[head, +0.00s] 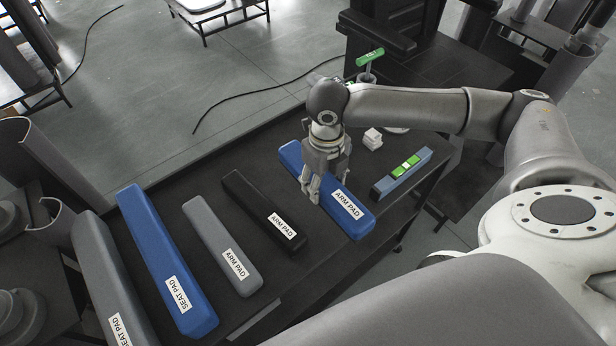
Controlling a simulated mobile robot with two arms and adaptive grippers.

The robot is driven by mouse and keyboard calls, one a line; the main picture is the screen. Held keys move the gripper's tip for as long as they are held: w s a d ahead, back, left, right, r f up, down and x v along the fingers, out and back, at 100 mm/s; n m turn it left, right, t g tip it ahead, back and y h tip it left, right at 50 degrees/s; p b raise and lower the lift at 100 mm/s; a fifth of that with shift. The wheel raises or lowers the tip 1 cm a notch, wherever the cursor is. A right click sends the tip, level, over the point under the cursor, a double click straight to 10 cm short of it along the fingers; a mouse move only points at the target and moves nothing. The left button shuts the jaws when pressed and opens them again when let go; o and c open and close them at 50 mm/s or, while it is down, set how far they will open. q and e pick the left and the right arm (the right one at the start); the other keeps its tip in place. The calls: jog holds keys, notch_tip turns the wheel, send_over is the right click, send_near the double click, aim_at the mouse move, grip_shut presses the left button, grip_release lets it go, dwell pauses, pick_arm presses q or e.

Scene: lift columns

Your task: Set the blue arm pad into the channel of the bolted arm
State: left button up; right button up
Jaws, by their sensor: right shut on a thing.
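The blue arm pad (356,215), a long padded bar with a white ARM PAD label, lies along the right part of the black table. My right gripper (318,193) points down over the pad's middle, shut on it, with its fingers across the pad. I cannot tell whether the pad is touching the table or slightly raised. The bolted arm's channel cannot be made out for certain in this view. My left gripper is not in view.
Left of the blue arm pad on the black table (292,262) lie a black arm pad (258,205), a grey arm pad (212,235), a blue seat pad (158,250) and a larger grey pad (98,270). A blue level-like bar (384,187) and small white blocks (373,138) lie right.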

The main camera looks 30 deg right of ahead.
aim_at(345, 196)
jog(key=s, duration=0.1)
jog(key=s+d+r, duration=0.1)
jog(key=s, duration=0.1)
jog(key=s+r+b, duration=0.1)
jog(key=shift+s+d+r, duration=0.1)
jog(key=shift+s+d, duration=0.15)
jog(key=shift+s, duration=0.15)
jog(key=shift+s+d+r, duration=0.1)
jog(key=shift+s+r, duration=0.25)
jog(key=shift+s, duration=0.1)
jog(key=shift+s+r+p, duration=0.1)
jog(key=shift+r+p, duration=0.4)
jog(key=shift+p, duration=0.15)
notch_tip(345, 196, up, 2)
jog(key=p, duration=0.3)
jog(key=shift+r+p, duration=0.25)
jog(key=shift+p, duration=0.1)
jog(key=shift+f, duration=0.1)
